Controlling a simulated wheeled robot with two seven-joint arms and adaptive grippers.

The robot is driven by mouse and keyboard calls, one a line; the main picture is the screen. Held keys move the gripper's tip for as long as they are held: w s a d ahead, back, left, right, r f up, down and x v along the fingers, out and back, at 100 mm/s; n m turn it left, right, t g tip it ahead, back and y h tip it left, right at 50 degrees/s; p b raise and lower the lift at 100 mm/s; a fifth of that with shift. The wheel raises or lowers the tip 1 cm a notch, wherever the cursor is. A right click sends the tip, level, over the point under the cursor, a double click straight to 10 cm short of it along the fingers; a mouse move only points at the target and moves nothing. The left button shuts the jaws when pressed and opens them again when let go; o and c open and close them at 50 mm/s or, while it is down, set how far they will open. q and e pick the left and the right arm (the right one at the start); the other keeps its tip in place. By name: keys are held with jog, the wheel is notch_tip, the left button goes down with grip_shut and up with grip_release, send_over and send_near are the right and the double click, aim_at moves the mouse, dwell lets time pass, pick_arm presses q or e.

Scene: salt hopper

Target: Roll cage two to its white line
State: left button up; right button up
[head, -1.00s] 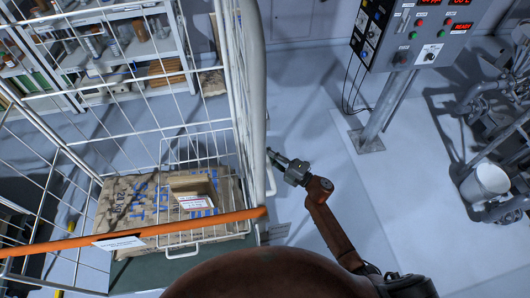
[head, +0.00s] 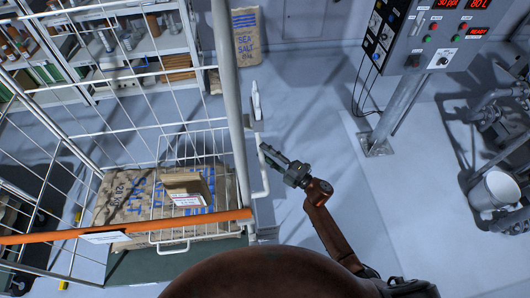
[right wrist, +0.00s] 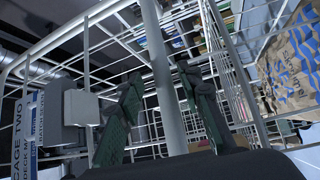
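Cage two is a white wire roll cage (head: 229,95) with an orange bar (head: 150,227) across its front, filling the left of the head view. Its tag (right wrist: 27,135) reads "CAGE TWO" in the right wrist view. My left gripper is out of view. I cannot make out the white line.
Shelving (head: 110,80) stands behind the cage, with a sea salt sack (head: 247,40) beside it. A control panel on a pole (head: 405,105) stands at right. A white bucket (head: 493,190) and pipework are far right. Floor (head: 315,110) between cage and panel is clear.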

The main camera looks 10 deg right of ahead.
jog(key=v, duration=1.2)
